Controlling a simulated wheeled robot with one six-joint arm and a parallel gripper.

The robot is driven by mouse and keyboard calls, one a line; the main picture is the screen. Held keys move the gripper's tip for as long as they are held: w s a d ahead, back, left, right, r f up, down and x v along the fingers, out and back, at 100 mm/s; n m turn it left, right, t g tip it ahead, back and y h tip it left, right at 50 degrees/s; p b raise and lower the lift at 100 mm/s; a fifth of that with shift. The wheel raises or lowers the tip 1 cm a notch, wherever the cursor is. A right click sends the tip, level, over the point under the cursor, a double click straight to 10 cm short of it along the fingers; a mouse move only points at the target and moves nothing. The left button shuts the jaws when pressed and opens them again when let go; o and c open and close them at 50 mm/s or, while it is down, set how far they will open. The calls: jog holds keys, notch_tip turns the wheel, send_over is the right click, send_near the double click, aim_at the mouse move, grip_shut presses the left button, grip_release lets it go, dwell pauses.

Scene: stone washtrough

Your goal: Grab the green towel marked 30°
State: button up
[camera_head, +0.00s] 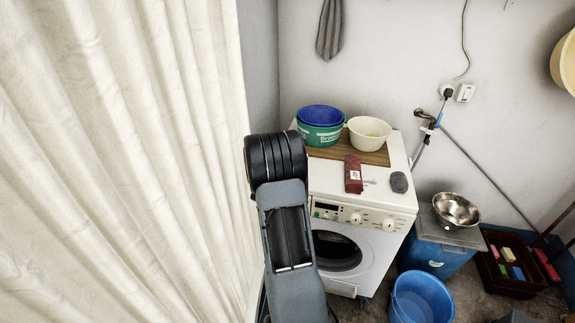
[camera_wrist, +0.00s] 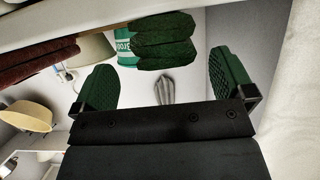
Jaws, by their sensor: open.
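A dark green folded towel (camera_wrist: 165,42) shows in the wrist view, which is upside down. It lies on the white top of the washing machine (camera_head: 385,196). No 30° mark is visible on it. My gripper (camera_wrist: 165,72) is open, with a green ridged pad on each finger. The towel appears between the two fingers and beyond their tips, not held. In the head view my arm hides both the green towel and my gripper. A dark red towel (camera_head: 353,173) with a white label lies on the machine; it also shows in the wrist view (camera_wrist: 38,62).
A green tub (camera_head: 322,134) with a blue basin (camera_head: 320,115) and a cream bowl (camera_head: 369,132) stand on a wooden board (camera_head: 375,156) behind. A grey stone-like object (camera_head: 399,182) lies at right. A cream curtain (camera_head: 120,160) hangs close on the left.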

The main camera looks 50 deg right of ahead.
jog(key=shift+w+p+x, duration=0.25)
jog(key=shift+p+x, duration=0.25)
jog(key=shift+x, duration=2.15)
jog(key=shift+a, duration=0.1)
jog(key=shift+c, duration=0.5)
jog(key=c, duration=1)
